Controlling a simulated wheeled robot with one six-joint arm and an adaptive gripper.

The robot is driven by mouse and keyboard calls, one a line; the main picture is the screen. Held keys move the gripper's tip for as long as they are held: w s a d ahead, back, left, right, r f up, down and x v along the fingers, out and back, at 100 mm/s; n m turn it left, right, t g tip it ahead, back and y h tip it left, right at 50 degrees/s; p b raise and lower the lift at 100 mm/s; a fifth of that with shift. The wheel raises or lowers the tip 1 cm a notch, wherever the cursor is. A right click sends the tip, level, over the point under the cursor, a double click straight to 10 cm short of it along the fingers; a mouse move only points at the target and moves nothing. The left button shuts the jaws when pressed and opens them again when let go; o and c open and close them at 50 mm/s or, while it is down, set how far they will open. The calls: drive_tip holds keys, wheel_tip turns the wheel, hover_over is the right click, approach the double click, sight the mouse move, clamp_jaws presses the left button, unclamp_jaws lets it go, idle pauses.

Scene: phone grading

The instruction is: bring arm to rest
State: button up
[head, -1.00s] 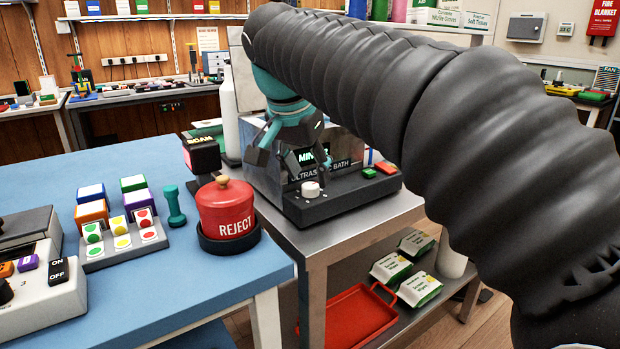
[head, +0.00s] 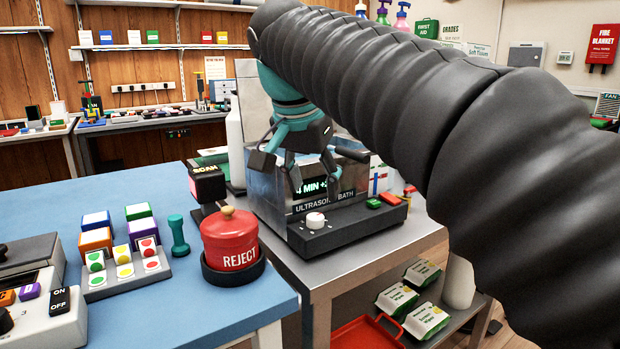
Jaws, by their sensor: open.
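My gripper (head: 300,172) hangs from the end of my dark sleeved arm, in front of and over the ultrasonic bath (head: 345,232). Its fingers are spread apart and nothing shows between them. The bath stands on a metal side table (head: 300,272), with a lit display, a white knob (head: 316,220) and a green and a red button on its front panel. The gripper and arm hide part of the bath's top. I cannot tell whether the fingers touch the bath.
A red REJECT pot (head: 230,240), a scanner (head: 207,188), a teal dumbbell-shaped object (head: 179,235) and a rack of coloured dots (head: 125,272) stand on the blue table (head: 205,320). Packs (head: 425,318) and a red tray (head: 366,334) lie on the shelf below. The blue table's far left is clear.

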drive_tip(key=s+d+f+n, duration=0.2)
drive_tip(key=s+d+f, duration=0.3)
drive_tip(key=f, duration=0.3)
drive_tip(key=s+d+f+n+t+y, duration=0.1)
drive_tip(key=s+d+f, duration=0.4)
drive_tip(key=s+f, duration=0.2)
drive_tip(key=s+d+f+n, duration=0.2)
drive_tip(key=s+d+f, duration=0.3)
drive_tip(key=f, duration=0.5)
drive_tip(key=shift+s+d+n+t+y, duration=0.3)
drive_tip(key=shift+s+d+y, duration=0.1)
drive_tip(key=shift+s, duration=0.25)
